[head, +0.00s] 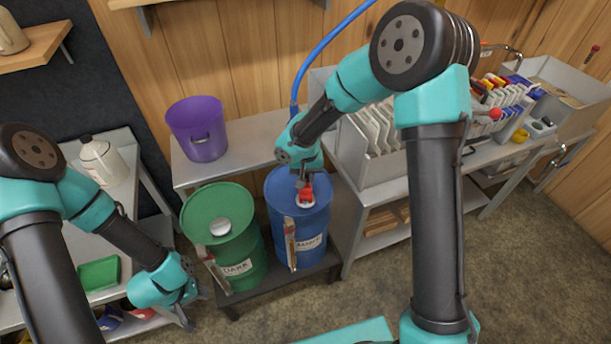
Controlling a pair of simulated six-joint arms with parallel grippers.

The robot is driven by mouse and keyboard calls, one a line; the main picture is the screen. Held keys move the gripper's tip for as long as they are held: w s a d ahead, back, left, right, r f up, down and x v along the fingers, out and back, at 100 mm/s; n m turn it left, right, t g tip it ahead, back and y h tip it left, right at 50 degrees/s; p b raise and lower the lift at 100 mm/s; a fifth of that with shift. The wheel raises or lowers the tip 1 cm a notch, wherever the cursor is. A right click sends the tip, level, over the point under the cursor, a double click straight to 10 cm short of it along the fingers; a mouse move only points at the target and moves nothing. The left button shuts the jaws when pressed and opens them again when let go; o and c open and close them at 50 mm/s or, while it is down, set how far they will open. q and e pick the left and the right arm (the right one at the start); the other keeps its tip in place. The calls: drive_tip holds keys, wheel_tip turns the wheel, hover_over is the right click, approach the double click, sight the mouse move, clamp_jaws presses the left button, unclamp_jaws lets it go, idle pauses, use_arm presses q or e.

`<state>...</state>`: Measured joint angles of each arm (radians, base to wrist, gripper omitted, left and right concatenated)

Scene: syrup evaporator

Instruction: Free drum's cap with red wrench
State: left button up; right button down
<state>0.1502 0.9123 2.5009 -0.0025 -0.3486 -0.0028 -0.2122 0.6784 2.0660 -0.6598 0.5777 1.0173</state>
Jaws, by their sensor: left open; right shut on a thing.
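A blue drum (285,222) stands on a low dark platform, with a pale round cap (303,204) on its lid. My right gripper (303,181) points down over this lid, shut on the red wrench (307,193). The wrench is at the cap; I cannot tell whether it is seated on it. The gripper hides part of the lid. A green drum (240,249) labelled DARK stands to the left, with a white cap (220,227) on its lid. My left gripper (193,312) is open and empty, low and left of the green drum.
A purple bucket (203,141) stands on the grey bench behind the drums. A white jug (101,161) and a green tray (98,274) are on the left. A rack of white panels (378,138) stands right of the blue drum. The floor at lower right is clear.

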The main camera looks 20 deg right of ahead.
drive_tip(key=n, duration=0.2)
drive_tip(key=shift+n, duration=0.4)
drive_tip(key=shift+n, duration=0.7)
drive_tip(key=n, duration=0.4)
drive_tip(key=shift+r, duration=0.15)
drive_tip(key=shift+r, duration=2.9)
